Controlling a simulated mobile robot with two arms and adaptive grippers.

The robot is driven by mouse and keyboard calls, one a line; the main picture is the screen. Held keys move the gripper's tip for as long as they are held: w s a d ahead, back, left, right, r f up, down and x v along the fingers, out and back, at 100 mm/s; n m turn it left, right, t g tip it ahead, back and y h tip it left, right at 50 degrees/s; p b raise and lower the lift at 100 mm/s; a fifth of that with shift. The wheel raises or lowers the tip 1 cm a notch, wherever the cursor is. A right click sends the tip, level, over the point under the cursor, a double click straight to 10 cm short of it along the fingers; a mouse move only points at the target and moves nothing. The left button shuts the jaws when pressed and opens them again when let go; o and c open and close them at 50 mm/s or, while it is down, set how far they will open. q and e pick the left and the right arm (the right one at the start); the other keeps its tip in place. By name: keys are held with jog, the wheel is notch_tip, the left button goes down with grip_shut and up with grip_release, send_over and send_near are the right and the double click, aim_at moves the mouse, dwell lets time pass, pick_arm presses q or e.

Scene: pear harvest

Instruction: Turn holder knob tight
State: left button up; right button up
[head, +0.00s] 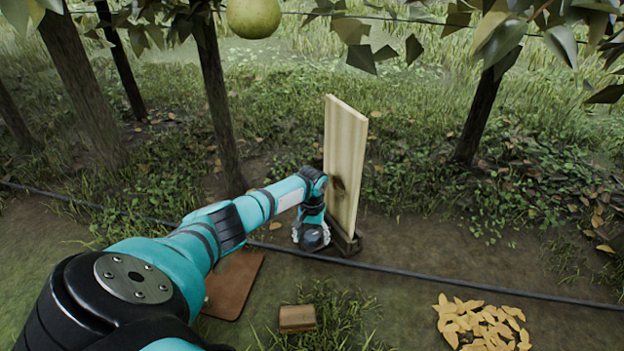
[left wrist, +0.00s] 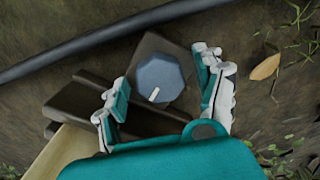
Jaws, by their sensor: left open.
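The holder is a dark brown block (head: 349,245) at the foot of an upright pale wooden board (head: 346,150) in the head view. In the left wrist view the holder (left wrist: 82,104) has slots beside the board's pale edge (left wrist: 45,155). Its knob (left wrist: 160,82) is blue-grey and many-sided, with a short white mark pointing down and left. My left gripper (head: 311,236) points down beside the board. In the left wrist view its open fingers (left wrist: 163,84) stand on either side of the knob, with gaps on both sides.
A black hose (head: 440,277) runs along the ground past the holder. A brown flat board (head: 234,284), a small wooden block (head: 297,318) and a pile of yellow leaves (head: 482,324) lie in front. Tree trunks (head: 216,95) stand behind; a pear (head: 254,17) hangs above.

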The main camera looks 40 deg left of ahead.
pick_arm(q)
jog(key=c, duration=1.2)
jog(key=shift+o, duration=0.2)
jog(key=shift+d+r+m+p, duration=0.1)
jog(key=shift+m+p, duration=0.9)
jog(key=shift+p, duration=0.1)
jog(key=shift+m+p, duration=0.4)
jog(key=shift+m, duration=0.4)
jog(key=m, duration=0.3)
jog(key=shift+m, duration=0.4)
jog(key=m, duration=0.3)
jog(key=shift+m+p, duration=0.3)
jog(key=shift+p, duration=0.05)
jog(key=m, duration=0.3)
jog(key=shift+m, duration=1.9)
